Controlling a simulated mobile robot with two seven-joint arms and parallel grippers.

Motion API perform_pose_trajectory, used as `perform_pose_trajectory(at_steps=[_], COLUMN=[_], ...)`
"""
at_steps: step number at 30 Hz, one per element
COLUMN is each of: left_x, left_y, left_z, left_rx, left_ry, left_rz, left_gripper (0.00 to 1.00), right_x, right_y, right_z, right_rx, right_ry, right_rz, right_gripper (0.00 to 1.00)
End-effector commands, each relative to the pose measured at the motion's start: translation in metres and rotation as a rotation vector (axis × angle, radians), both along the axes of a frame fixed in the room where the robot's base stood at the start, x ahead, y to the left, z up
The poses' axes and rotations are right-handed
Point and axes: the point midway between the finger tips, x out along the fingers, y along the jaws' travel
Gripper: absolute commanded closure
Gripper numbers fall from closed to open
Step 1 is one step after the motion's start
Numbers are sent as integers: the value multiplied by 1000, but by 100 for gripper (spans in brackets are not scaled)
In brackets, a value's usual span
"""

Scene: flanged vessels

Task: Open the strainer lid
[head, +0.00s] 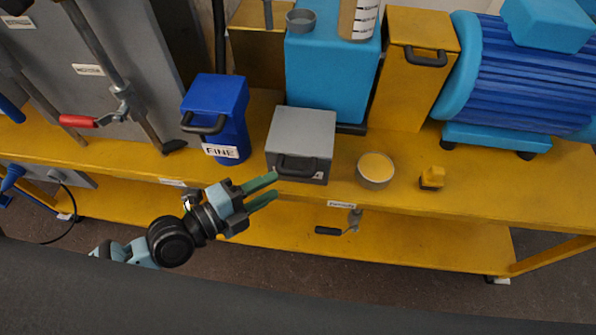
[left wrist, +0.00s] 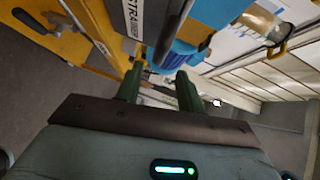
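The strainer looks to be the grey box (head: 302,133) on the yellow bench, with a dark bar handle (head: 297,164) across its front. Its lid appears shut. A white label (left wrist: 133,18), partly cut off and reading like "STRAINER", shows at the top of the left wrist view. My left gripper (head: 276,187) is open and empty, its green fingers just below and in front of the box, near the handle but seemingly apart from it. The fingers (left wrist: 159,88) also show spread in the left wrist view. My right gripper is in neither view.
A blue bin (head: 217,95) labelled "FINE" stands left of the box. A tall light-blue vessel (head: 333,75) and a blue ribbed motor (head: 525,80) stand behind on the bench (head: 500,190).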

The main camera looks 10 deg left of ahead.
Motion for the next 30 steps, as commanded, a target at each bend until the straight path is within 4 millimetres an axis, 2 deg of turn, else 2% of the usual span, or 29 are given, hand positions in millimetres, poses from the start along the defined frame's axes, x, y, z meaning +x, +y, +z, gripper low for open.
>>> perform_pose_trajectory(at_steps=[18,30], left_x=[49,53], left_y=[-50,-54], left_z=[-8,-10], left_rx=[-3,-1], left_ry=[0,1], left_rz=[2,0], left_gripper=[62,62], right_x=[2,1], right_y=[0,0], right_z=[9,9], right_rx=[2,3], right_ry=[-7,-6], right_rz=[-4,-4], right_gripper=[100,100])
